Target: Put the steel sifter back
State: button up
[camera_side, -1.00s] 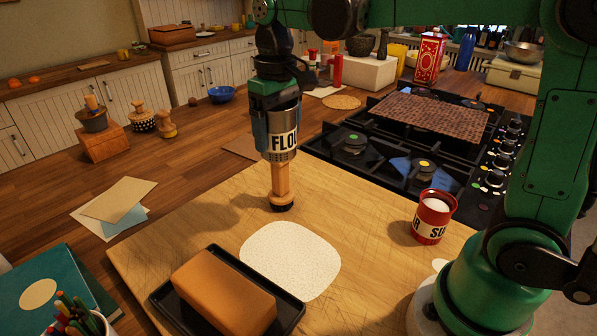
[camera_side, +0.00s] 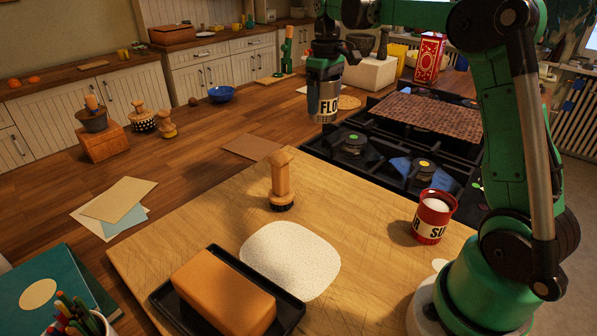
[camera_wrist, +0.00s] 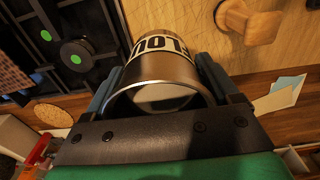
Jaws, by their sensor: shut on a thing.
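The steel sifter (camera_side: 323,102) is a metal cylinder with a cream band of dark letters, of which "FLO" shows. My gripper (camera_side: 324,74) is shut around its upper part and holds it upright in the air. In the side view it appears above the far edge of the work area, by the hob's back left corner. In the wrist view the sifter (camera_wrist: 160,72) sits between both fingers, its round rim facing the camera. What lies directly beneath it is hard to tell.
A wooden stamp (camera_side: 281,183) stands on the board (camera_side: 350,222), near a white mat (camera_side: 290,262). A red sugar tin (camera_side: 433,216) and a butter dish (camera_side: 160,295) are on it too. Behind are the hob (camera_side: 385,155), a flat brown square (camera_side: 250,147) and a round cork mat (camera_side: 348,102).

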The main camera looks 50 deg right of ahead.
aim_at(323, 111)
notch_tip(323, 111, down, 15)
dwell(0.3)
jog(key=shift+f, duration=0.1)
jog(key=o, duration=1)
notch_tip(323, 111, up, 12)
jog(key=shift+f, duration=0.15)
jog(key=shift+a+r, duration=0.15)
jog(key=shift+r, duration=0.1)
jog(key=s+a+t, duration=0.2)
jog(key=s+a, duration=0.1)
jog(key=a, duration=0.2)
jog(key=s+a+t, duration=0.2)
jog(key=s+a, duration=0.2)
jog(key=a, duration=0.2)
jog(key=s+a+t, duration=0.3)
jog(key=s+a, duration=0.1)
jog(key=a, duration=0.1)
jog(key=shift+a+f, duration=0.15)
jog(key=shift+f, duration=0.05)
